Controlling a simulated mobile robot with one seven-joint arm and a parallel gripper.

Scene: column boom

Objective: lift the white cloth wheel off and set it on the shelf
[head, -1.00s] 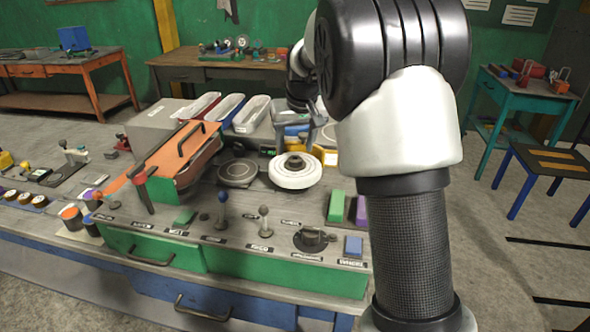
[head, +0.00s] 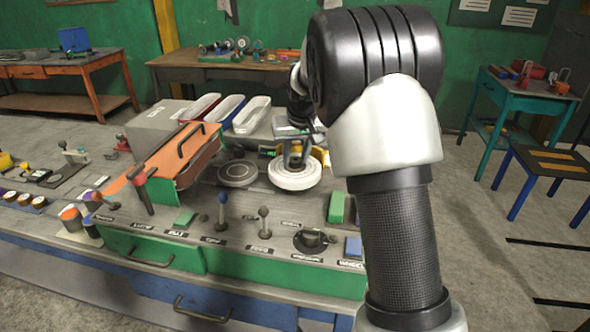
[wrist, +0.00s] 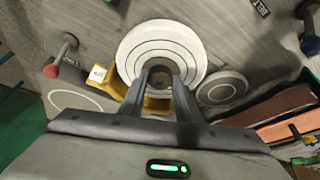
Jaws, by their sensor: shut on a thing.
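The white cloth wheel (head: 294,178) lies flat on the workbench, to the right of a dark grey disc. It shows stitched rings in the wrist view (wrist: 147,42), with a dark hub at its middle. My gripper (head: 294,162) is over the wheel from above, its fingers shut on the hub. In the wrist view my gripper (wrist: 161,72) has a finger on each side of the dark hub. The fingers hide part of the hub. I see no clear gap under the wheel. I cannot tell which surface is the shelf.
The dark disc (head: 238,173) sits close beside the wheel. A yellow bracket (wrist: 124,88) is near the fingers. An orange-topped guard (head: 165,160) stands left, and levers (head: 222,205) line the front. Long trays (head: 252,114) lie behind.

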